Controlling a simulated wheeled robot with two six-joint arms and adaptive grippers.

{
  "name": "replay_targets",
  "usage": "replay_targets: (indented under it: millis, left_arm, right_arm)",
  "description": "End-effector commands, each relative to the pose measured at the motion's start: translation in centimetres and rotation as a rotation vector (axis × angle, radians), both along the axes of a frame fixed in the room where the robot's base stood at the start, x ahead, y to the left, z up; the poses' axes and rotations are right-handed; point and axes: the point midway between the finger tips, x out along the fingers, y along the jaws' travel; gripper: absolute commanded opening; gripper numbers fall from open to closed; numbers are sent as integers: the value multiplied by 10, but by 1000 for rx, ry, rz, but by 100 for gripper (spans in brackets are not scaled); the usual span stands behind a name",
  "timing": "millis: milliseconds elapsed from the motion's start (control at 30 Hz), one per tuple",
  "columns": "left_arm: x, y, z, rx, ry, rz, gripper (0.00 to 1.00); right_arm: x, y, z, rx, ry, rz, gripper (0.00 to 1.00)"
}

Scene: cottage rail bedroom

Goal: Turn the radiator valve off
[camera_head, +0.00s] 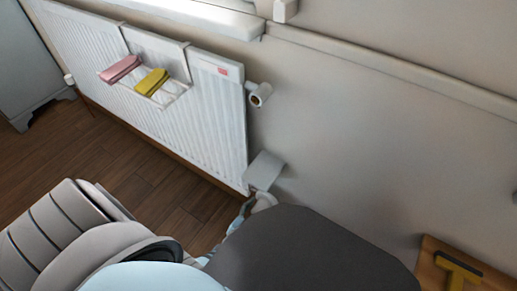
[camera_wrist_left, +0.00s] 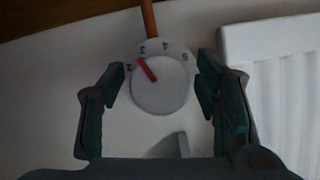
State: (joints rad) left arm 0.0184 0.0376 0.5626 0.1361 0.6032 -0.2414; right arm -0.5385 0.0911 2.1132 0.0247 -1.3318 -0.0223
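The radiator valve shows in the left wrist view as a round white knob (camera_wrist_left: 160,92) with a red pointer and a numbered collar behind it. The pointer points up and to the left, between two of the numbers. My right gripper is not in view.
A folded pink cloth (camera_head: 120,69) and a yellow cloth (camera_head: 152,82) lie on a rack on the radiator. A pale plate (camera_head: 264,169) juts from the wall near its lower corner. A copper pipe (camera_wrist_left: 148,18) meets the valve. A wooden surface (camera_head: 437,268) stands at right.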

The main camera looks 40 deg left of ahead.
Motion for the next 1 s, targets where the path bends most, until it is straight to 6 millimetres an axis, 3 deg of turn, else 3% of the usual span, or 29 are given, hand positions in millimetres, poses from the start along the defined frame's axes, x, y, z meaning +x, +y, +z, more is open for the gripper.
replay_targets:
  millis: [33,267,467,800,1000]
  left_arm:
    - [0,0,0,0,0,0,47]
    - [0,0,0,0,0,0,10]
    - [0,0,0,-77,-3,-2,10]
    - [0,-1,0,-473,-11,-3,10]
    - [0,-1,0,-500,-11,-1,10]
  right_arm:
    - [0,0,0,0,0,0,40]
    - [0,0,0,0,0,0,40]
    - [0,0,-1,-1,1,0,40]
    - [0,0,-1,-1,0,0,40]
    - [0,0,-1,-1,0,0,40]
